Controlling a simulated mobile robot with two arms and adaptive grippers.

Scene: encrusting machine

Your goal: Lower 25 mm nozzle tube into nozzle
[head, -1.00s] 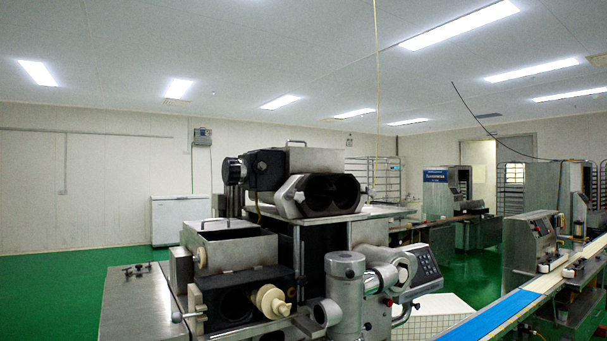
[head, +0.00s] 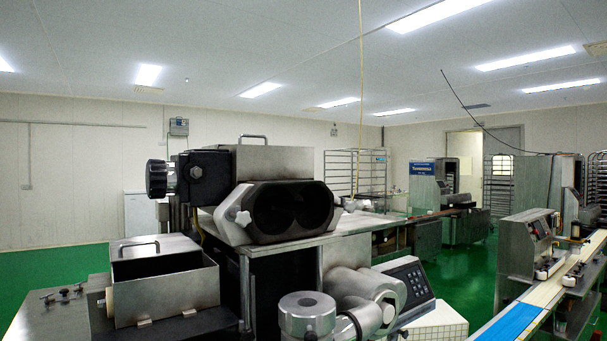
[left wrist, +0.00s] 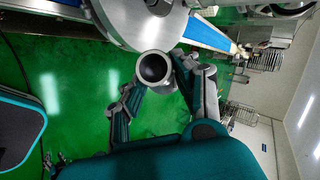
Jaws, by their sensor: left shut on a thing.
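In the left wrist view, my left gripper (left wrist: 153,76) is shut on the nozzle tube (left wrist: 153,66), a pale grey ring with a dark round bore seen end on. Beside the tube, at the top of that view, is a large round metal part (left wrist: 140,30) with a dark hole at its upper edge. It may be the nozzle, but I cannot tell. The tube's outline overlaps the edge of this part; I cannot tell whether they touch. In the head view, an upright metal cylinder (head: 307,315) stands at the machine's front. Neither gripper shows there.
The encrusting machine (head: 340,225) fills the middle of the head view, with an open metal hopper (head: 165,295) at left and a keypad panel (head: 405,282) at right. A conveyor with a blue belt (head: 515,322) lies further right. Green floor is open beyond.

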